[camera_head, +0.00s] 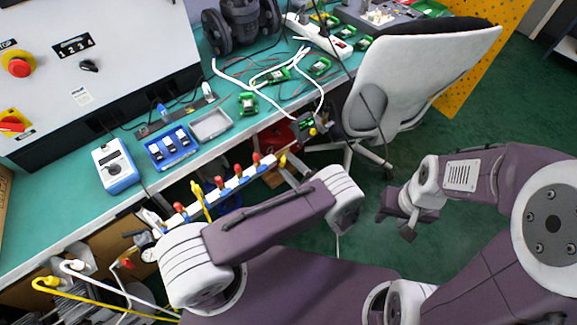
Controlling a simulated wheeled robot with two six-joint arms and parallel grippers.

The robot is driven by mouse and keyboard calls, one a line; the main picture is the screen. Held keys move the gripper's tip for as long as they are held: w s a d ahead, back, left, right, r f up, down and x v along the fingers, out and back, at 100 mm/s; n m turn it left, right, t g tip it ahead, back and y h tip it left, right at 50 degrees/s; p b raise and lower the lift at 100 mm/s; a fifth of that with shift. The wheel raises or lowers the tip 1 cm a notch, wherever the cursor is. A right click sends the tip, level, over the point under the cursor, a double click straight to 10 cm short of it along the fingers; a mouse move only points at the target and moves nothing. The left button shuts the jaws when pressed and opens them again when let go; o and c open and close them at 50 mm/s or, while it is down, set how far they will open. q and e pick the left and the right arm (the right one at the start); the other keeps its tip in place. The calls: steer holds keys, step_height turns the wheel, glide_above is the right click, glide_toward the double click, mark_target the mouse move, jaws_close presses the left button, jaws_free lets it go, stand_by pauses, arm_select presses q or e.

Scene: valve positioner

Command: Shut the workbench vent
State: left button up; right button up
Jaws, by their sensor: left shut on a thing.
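A manifold rail (228,187) with several red-topped valves runs along the front of the workbench (75,225). A small yellow piece (283,160) sits at the rail's right end. A longer yellow lever (199,196) stands up from its left part. I cannot tell for certain which part is the vent. My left gripper (289,167) is at the rail's right end, its fingers around or against the small yellow piece; the contact is too small to see clearly. My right gripper (396,222) hangs over the green floor, fingers apart and empty, away from the bench.
A control panel (110,60) stands at the back left. A blue-white meter (115,167), a blue tray (171,147) and a grey tray (210,125) lie on the bench. Green circuit boards and white cables are further right. An office chair (405,85) stands beside the bench.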

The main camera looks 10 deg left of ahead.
arm_select(q)
steer(key=n, duration=0.5)
steer(key=shift+n, duration=0.4)
arm_select(e)
steer(key=shift+f, duration=0.3)
arm_select(q)
steer(key=shift+f, duration=0.1)
steer(key=o, duration=1.4)
steer(key=shift+c, duration=0.2)
